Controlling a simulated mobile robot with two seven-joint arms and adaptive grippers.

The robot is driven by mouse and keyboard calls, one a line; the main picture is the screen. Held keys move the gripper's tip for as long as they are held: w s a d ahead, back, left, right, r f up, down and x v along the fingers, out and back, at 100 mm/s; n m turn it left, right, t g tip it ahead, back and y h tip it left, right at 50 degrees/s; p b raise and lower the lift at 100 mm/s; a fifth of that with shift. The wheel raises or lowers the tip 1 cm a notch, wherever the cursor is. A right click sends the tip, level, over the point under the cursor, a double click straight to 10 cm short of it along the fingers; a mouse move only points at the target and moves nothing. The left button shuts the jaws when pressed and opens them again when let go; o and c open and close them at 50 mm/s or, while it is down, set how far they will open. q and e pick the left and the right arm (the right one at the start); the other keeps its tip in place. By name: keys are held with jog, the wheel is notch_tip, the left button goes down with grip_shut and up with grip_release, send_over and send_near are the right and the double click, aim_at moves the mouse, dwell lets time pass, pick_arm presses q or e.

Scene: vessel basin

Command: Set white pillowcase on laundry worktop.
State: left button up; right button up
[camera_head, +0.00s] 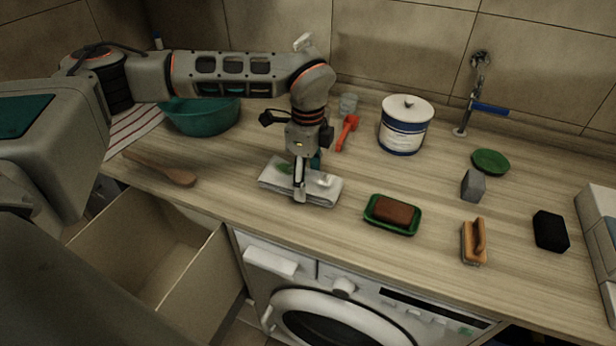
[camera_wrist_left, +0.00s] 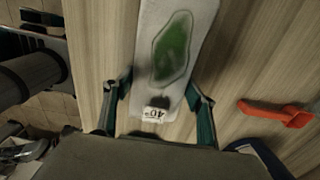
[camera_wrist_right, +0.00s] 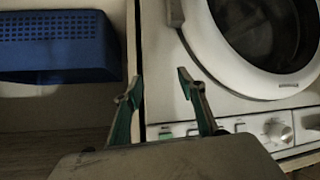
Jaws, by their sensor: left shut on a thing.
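The white pillowcase (camera_head: 323,190) is a folded, flat white cloth on the wooden worktop (camera_head: 420,262), near its front edge. In the left wrist view the pillowcase (camera_wrist_left: 190,20) shows a green stain and a small "40°" tag. My left gripper (camera_head: 301,192) points down over the pillowcase with its fingers on either side of the cloth, shut on it. The fingers (camera_wrist_left: 159,92) also show in the left wrist view. The cloth looks to lie on or just above the wood; I cannot tell which. My right gripper (camera_wrist_right: 160,85) is open and empty, near the washing machine front.
A green soap dish (camera_head: 378,224) with a brown soap bar is right of the pillowcase. Behind are a red tool (camera_head: 347,133), a white tin (camera_head: 406,125) and a teal basin (camera_head: 203,117). A wooden spoon (camera_head: 172,173) lies left. An open drawer (camera_head: 150,245) sticks out below.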

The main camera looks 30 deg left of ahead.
aim_at(308, 177)
pick_arm(q)
jog(key=shift+f, duration=0.15)
jog(key=o, duration=1.3)
notch_tip(308, 177, up, 12)
jog(key=b, duration=0.1)
jog(key=shift+r, duration=0.2)
